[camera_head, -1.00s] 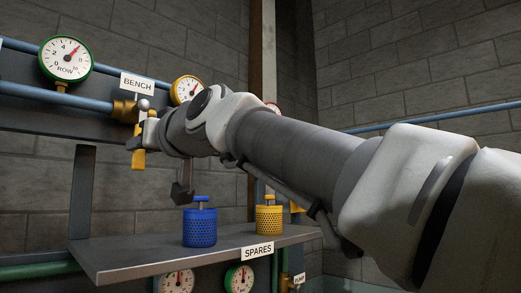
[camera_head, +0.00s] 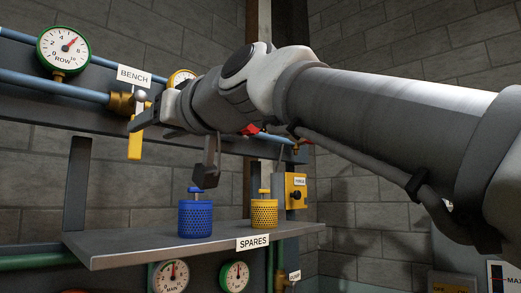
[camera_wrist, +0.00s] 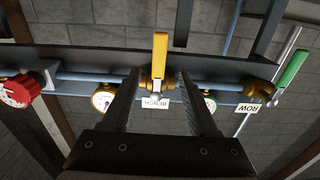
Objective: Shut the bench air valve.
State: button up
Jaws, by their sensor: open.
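The BENCH valve has a brass body (camera_head: 122,103) on a blue pipe and a yellow lever (camera_head: 136,141). The lever hangs straight down, across the level pipe. In the wrist view, turned upside down, the yellow lever (camera_wrist: 159,55) points up from the brass body (camera_wrist: 148,84). My gripper (camera_wrist: 157,76) is open, with one finger on each side of the valve in that picture and nothing held. In the head view my gripper (camera_head: 146,118) is at the valve's right, overlapping the lever's upper part. I cannot tell whether it touches.
The ROW gauge (camera_head: 64,50) is at the upper left. The ROW valve's green lever (camera_wrist: 291,69) is at the wrist view's right. Below, a shelf (camera_head: 150,245) marked SPARES holds a blue canister (camera_head: 195,219) and a yellow canister (camera_head: 264,213). Gauges sit beneath it.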

jog(key=b+v, duration=0.2)
jog(key=v, duration=0.8)
jog(key=shift+s+d, duration=0.2)
jog(key=shift+d, duration=0.05)
jog(key=w+d+f+m+h, duration=0.1)
jog(key=d+f+m+h, duration=0.2)
jog(key=f, duration=0.6)
jog(key=w+d+f+m+g+h, duration=0.1)
jog(key=w+d+f+h, duration=0.15)
jog(key=d+f, duration=0.5)
jog(key=w+d+f+m+h, duration=0.1)
jog(key=d+f+m+h, duration=0.15)
jog(key=f, duration=0.85)
jog(key=s+d+f+m+g+h, duration=0.1)
jog(key=s+d+f+h, duration=0.1)
jog(key=f, duration=0.6)
jog(key=s+d+f+m+g+h, duration=0.1)
jog(key=s+d+f+g+h, duration=0.1)
jog(key=s+d+f, duration=0.2)
jog(key=s+d+f+m+g+h, duration=0.1)
jog(key=s+d+f+h, duration=0.1)
jog(key=s+d+f, duration=0.2)
jog(key=d+f, duration=0.3)
jog(key=f, duration=0.5)
jog(key=shift+g, duration=0.4)
